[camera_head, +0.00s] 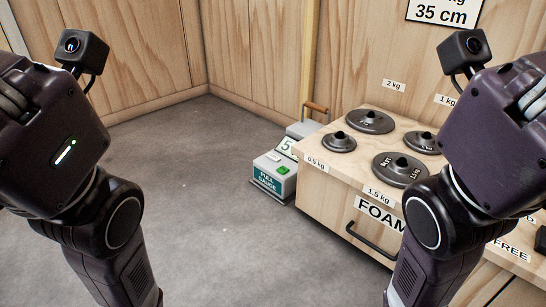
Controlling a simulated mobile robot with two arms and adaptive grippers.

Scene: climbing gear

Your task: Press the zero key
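A small grey device labelled "PULL GAUGE" (269,190) stands on the floor against the left side of the wooden cabinet. Its sloped top carries a raised green key (283,170) and a pale key (273,157) to the left behind it. Any lettering on the keys is too small to read, so I cannot tell which is marked zero. My two arms frame the view at left and right, both well apart from the gauge. The fingers of both grippers are out of frame.
The wooden cabinet (318,188) bears several dark round weights and a "FOAM" drawer with a black handle (372,241). A grey unit (303,130) with a wooden-gripped handle (316,108) stands behind the gauge. The grey floor (215,215) before the gauge is clear.

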